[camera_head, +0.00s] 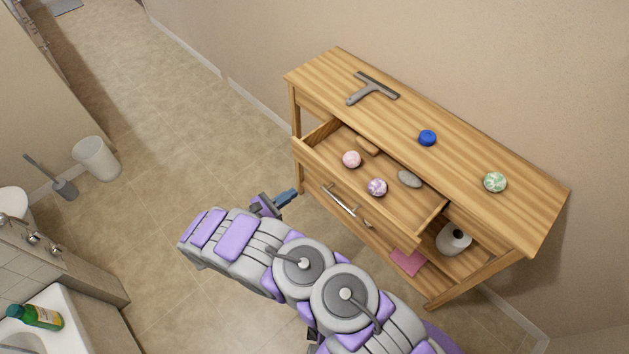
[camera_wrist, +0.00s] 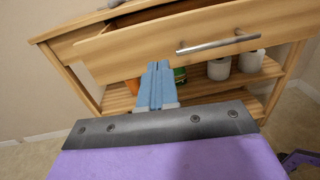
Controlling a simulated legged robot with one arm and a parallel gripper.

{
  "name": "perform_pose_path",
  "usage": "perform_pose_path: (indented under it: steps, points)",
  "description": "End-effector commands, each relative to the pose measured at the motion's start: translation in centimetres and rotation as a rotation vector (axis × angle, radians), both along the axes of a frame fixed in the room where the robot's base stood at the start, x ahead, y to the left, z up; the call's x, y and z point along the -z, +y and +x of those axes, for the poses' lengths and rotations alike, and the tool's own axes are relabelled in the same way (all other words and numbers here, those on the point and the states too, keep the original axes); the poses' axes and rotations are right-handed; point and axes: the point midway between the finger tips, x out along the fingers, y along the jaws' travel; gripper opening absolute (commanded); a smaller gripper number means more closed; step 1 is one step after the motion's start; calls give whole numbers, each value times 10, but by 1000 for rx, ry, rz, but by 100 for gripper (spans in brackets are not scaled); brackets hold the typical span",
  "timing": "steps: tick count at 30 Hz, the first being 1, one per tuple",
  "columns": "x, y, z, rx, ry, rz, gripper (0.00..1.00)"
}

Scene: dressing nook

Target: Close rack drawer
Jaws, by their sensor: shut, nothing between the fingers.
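The wooden rack (camera_head: 440,145) stands against the wall, and its drawer (camera_head: 325,165) is pulled out toward me. The drawer holds a pink ball (camera_head: 351,159), a purple-and-white ball (camera_head: 377,187), a grey stone-like item (camera_head: 409,178) and a small brown item (camera_head: 368,147). A metal bar handle (camera_head: 347,205) is on the drawer front; the handle also shows in the wrist view (camera_wrist: 218,44). My gripper (camera_head: 287,196) is shut and empty, in front of the drawer and left of the handle. In the wrist view its blue fingers (camera_wrist: 157,88) point toward the drawer front (camera_wrist: 125,48). Contact cannot be told.
A squeegee (camera_head: 372,87), a blue round item (camera_head: 427,138) and a green-white ball (camera_head: 495,182) lie on the rack top. Toilet rolls (camera_wrist: 219,68) and a pink cloth (camera_head: 408,262) are on the lower shelf. A bin (camera_head: 97,158) stands far left; the floor between is clear.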

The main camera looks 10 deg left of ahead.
Motion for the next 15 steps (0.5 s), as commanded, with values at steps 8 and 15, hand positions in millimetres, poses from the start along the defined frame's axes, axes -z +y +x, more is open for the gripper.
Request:
perform_pose_path:
  steps: [8, 15]
  points:
    - [25, 18, -12, -75, 13, -33, 0]
    - [26, -3, 13, -72, 14, -29, 0]
